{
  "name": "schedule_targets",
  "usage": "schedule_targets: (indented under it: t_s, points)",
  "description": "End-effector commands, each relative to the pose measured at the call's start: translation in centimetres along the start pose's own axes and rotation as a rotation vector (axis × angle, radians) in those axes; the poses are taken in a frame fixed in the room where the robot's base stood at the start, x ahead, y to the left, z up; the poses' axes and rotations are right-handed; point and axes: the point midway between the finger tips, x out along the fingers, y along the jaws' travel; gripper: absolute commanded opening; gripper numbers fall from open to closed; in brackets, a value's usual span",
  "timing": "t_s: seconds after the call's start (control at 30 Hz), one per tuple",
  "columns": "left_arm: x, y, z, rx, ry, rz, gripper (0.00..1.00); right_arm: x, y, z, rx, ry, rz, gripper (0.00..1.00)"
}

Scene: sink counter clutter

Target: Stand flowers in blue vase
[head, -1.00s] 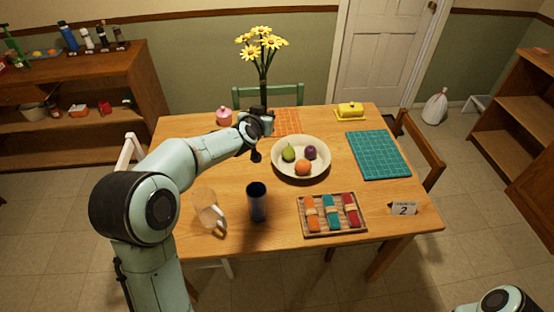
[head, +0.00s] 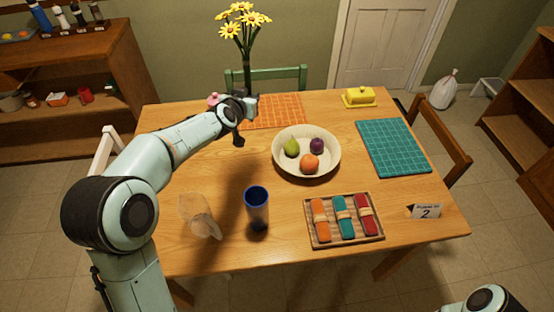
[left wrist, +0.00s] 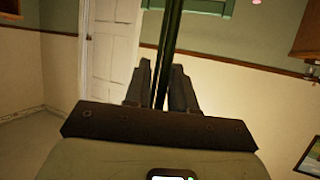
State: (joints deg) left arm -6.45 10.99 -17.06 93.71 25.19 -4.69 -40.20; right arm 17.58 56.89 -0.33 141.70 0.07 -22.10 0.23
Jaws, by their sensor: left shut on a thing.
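The yellow flowers (head: 243,20) stand upright on long dark green stems above the far left part of the table. My left gripper (head: 247,106) is shut on the stems, which also show between its fingers in the left wrist view (left wrist: 163,85). The dark blue vase (head: 257,212) stands upright near the table's front edge, its opening facing up. The flowers are apart from it, well behind it. My right gripper is out of view; only part of my right arm shows at the lower right.
A clear pitcher (head: 200,216) is just left of the vase. A white fruit bowl (head: 306,172) stands behind and right of it. A tray (head: 345,238) with rolled napkins lies to the right. An orange mat (head: 280,111), teal mat (head: 393,147) and yellow butter dish (head: 359,97) are farther back.

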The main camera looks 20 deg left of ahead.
Motion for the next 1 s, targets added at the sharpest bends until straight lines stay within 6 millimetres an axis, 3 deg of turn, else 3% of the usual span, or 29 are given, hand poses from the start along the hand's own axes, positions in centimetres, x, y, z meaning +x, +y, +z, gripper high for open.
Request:
schedule_targets:
  t_s: [0.03,0.33,0.6,0.8,1.0]
  points:
    - [0.4,-0.1,1.8,0.0,0.0,-0.001,0.0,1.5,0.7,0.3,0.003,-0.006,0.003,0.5]
    - [1.7,-0.1,5.3,0.0,0.0,-0.001,0.0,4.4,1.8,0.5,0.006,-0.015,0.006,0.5]
    - [4.6,-0.2,12.2,-0.001,-0.003,-0.002,0.0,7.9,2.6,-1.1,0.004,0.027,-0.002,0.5]
    - [6.3,-0.1,16.0,0.0,0.0,-0.001,0.0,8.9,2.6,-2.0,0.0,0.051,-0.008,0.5]
    - [6.9,0.0,17.4,0.0,0.003,0.0,0.0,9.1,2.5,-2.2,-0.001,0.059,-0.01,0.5]
